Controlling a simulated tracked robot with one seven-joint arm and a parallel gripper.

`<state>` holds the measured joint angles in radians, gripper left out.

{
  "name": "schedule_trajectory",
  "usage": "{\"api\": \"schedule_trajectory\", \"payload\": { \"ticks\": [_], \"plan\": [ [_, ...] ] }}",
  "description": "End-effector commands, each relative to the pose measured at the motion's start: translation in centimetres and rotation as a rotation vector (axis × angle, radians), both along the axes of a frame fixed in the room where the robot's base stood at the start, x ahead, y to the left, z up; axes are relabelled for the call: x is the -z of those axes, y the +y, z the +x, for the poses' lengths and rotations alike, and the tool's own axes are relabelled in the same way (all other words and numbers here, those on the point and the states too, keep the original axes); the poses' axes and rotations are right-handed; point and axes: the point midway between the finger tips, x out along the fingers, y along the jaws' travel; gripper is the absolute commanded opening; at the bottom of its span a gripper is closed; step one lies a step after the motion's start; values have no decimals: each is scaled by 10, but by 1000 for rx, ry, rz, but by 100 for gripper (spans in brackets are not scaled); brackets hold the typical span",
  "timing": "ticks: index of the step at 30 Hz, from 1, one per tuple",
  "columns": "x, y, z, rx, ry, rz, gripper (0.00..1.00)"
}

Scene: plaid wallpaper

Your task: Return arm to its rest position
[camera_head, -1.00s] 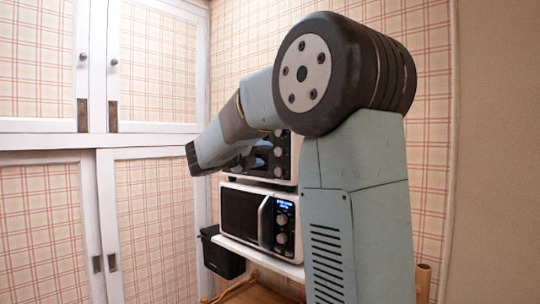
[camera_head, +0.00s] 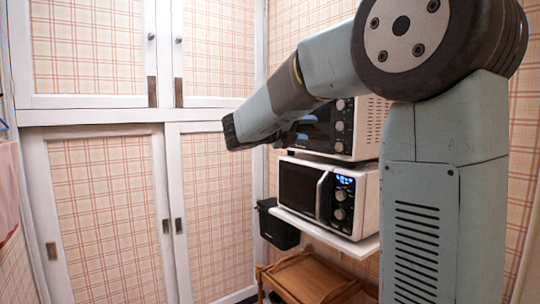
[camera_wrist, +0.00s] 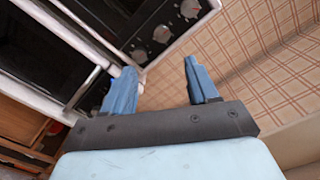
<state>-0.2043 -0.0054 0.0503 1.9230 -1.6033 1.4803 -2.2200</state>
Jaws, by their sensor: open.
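In the wrist view my gripper (camera_wrist: 160,85) shows two blue fingers spread apart with nothing between them. The left finger overlaps the edge of a white microwave in the picture; I cannot tell whether it touches. In the head view my arm stretches to the left from its shoulder on the right side. Its far end passes in front of the upper microwave (camera_head: 362,112), and the gripper's fingers cannot be made out there.
A lower microwave (camera_head: 300,187) with a lit display stands on a white shelf (camera_head: 345,243). A black bin (camera_head: 277,228) and a wooden rack (camera_head: 302,277) are below. White-framed plaid cupboards (camera_head: 105,210) fill the left. A pink cloth (camera_head: 8,190) hangs at the far left.

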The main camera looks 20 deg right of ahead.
Motion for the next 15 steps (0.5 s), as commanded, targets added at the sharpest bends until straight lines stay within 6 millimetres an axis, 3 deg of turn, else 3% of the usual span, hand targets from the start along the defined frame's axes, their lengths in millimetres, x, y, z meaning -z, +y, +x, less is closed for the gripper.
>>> {"api": "schedule_trajectory", "payload": {
  "ticks": [4, 7, 15],
  "plan": [
    [3, -4, -6, 5, -26, 36, 59],
    [13, -12, -23, 22, -105, 137, 59],
    [68, -32, -102, 188, -530, 626, 59]
  ]
}}
